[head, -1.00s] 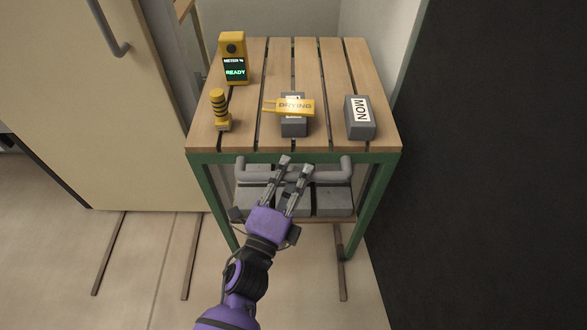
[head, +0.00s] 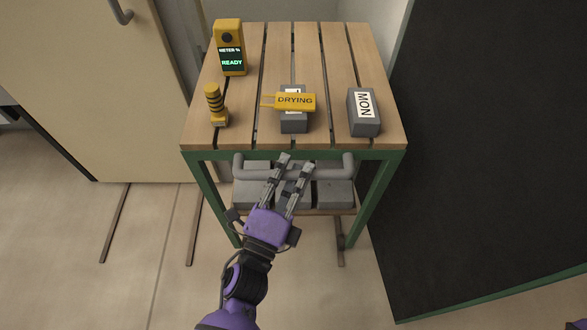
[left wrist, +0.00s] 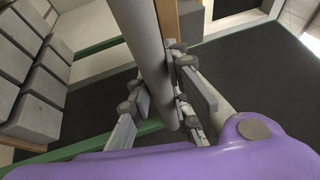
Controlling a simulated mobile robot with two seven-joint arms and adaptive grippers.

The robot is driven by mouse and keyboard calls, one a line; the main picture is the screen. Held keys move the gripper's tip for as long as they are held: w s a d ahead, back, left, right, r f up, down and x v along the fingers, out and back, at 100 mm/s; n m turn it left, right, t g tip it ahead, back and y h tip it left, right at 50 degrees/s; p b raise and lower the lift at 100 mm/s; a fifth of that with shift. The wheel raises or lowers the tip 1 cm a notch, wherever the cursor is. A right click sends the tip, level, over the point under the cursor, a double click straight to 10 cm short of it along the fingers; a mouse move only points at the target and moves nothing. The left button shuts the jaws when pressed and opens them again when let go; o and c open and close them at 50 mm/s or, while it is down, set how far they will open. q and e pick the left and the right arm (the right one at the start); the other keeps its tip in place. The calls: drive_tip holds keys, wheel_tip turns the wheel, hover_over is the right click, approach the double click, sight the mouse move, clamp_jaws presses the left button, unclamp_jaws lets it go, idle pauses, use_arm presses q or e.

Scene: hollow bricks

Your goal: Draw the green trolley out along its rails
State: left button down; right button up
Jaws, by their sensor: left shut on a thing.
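The green trolley (head: 378,205) is a green-framed slatted wooden table with a lower shelf holding grey hollow bricks. A grey tubular handle (head: 331,173) runs across its front below the top. My left gripper (head: 294,162) is shut on the middle of this handle. In the left wrist view the handle (left wrist: 150,50) passes between the fingers. Brown floor rails (head: 197,225) and (head: 340,256) run under and beside the trolley.
A cream cabinet (head: 90,100) stands left, a dark panel (head: 480,150) right. The front floor is clear.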

use_arm(q)
drive_tip(key=shift+f, duration=0.1)
drive_tip(key=c, duration=1.6)
unclamp_jaws()
drive_tip(key=v, duration=1.2)
